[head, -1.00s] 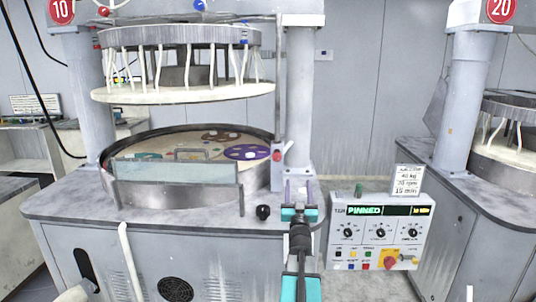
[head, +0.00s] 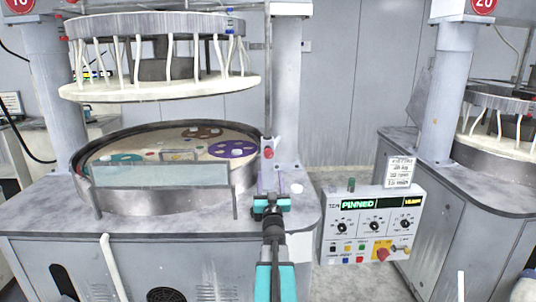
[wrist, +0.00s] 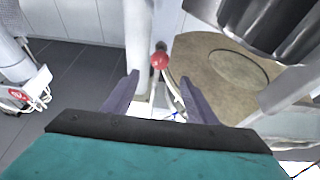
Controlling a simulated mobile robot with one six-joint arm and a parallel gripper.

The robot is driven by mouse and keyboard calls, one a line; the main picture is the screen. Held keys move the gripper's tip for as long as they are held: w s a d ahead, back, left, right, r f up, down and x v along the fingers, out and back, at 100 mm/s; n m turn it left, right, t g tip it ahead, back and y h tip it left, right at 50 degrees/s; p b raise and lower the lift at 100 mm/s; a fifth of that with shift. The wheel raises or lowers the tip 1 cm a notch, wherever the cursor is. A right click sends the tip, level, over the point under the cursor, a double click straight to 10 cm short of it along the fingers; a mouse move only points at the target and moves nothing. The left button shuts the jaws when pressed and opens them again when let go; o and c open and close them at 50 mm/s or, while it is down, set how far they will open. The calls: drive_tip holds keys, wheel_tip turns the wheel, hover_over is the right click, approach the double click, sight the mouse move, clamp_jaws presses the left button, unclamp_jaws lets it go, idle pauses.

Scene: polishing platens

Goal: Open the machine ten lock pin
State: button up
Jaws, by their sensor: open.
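The lock pin of machine ten shows as a red ball knob (head: 268,153) at the right side of the round platen, by the front of the right column. In the wrist view the red knob (wrist: 160,60) stands beyond my fingertips, centred between them. My gripper (head: 270,180) is open and empty, its two purple fingers pointing toward the knob from the near side. The wrist view shows the fingers (wrist: 160,79) spread, with the knob apart from both. The control panel (head: 368,226) display reads PINNED.
The upper plate with hanging white hoses (head: 160,90) is raised above the lower platen (head: 170,201). A clear guard (head: 160,175) stands at the platen's front. Machine twenty (head: 447,95) stands at the right. A white round piece (head: 296,188) lies right of my gripper.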

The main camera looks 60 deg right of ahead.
sight(268, 156)
drive_tip(key=shift+p+x, duration=2.75)
drive_tip(key=shift+x, duration=4.2)
clamp_jaws()
